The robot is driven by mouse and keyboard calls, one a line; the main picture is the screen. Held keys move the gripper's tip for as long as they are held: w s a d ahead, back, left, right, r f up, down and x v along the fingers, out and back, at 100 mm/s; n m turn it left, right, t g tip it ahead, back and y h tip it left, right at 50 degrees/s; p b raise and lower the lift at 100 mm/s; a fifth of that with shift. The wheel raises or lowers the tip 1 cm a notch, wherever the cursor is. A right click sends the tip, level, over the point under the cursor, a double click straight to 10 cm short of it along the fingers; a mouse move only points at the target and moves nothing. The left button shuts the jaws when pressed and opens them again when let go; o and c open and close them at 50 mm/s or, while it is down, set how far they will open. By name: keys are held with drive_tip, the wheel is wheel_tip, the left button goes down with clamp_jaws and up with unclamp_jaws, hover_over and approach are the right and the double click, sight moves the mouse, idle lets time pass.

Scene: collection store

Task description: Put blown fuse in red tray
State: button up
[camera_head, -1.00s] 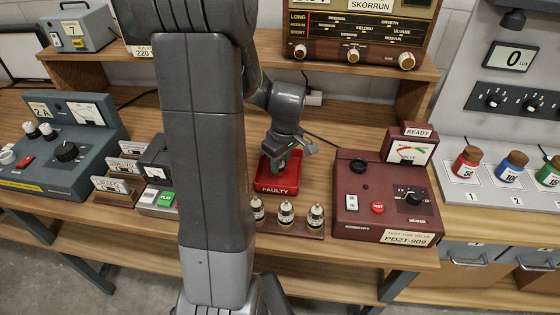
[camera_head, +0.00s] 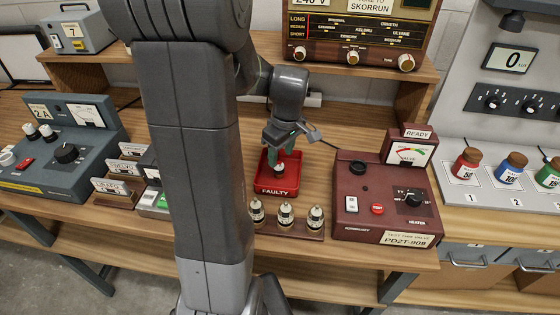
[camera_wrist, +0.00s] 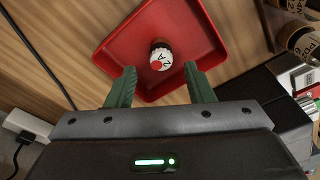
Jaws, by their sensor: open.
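The red tray (camera_head: 290,185), labelled FAULTY, sits on the wooden bench in the head view. The fuse (camera_wrist: 161,55) is inside the tray, with a white cap bearing a red dot and "2 A"; it stands apart from the tray walls in the wrist view, where the tray (camera_wrist: 112,47) surrounds it. It also shows small in the head view (camera_head: 280,168). My gripper (camera_wrist: 160,78) is open, its two green fingers apart on either side of the near tray edge, with the fuse just beyond the fingertips. Nothing is held.
Several valves (camera_head: 286,214) stand in a wooden rack just in front of the tray. A maroon valve tester (camera_head: 385,205) is close on the right, and a grey tester (camera_head: 52,155) is on the left. A shelf with a radio (camera_head: 352,30) is above and behind.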

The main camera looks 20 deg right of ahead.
wheel_tip(320, 180, up, 8)
drive_tip(key=shift+s+d+f, duration=0.15)
drive_tip(key=shift+s+f, duration=0.1)
drive_tip(key=shift+s, duration=0.15)
